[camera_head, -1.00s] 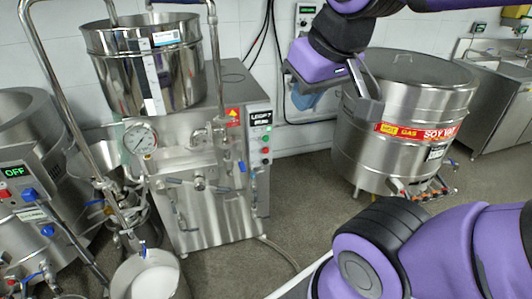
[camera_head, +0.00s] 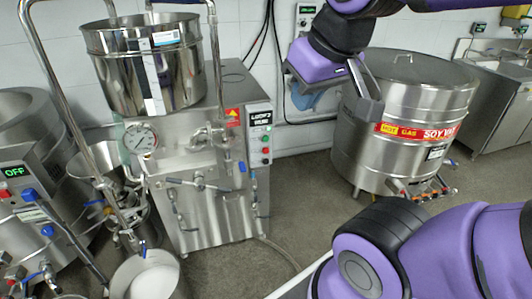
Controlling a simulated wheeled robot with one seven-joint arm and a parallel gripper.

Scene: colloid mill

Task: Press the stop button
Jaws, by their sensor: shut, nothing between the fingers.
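The steel colloid mill (camera_head: 205,215) stands left of centre, with a hopper (camera_head: 150,65) on top. A narrow control panel (camera_head: 259,118) on its right front edge carries a dark label and a short column of small buttons. A red button (camera_head: 265,150) sits in this column, with green ones near it. The button lettering is too small to read. My gripper (camera_head: 368,108) is shut and empty, to the right of the panel and apart from it, in front of the soy vat in the picture.
The round soy vat (camera_head: 415,100) stands at the right. A machine with an OFF display (camera_head: 16,171) is at the left edge. A steel bowl (camera_head: 148,275) and bent pipes stand in front of the mill. Bare floor (camera_head: 300,190) lies between mill and vat.

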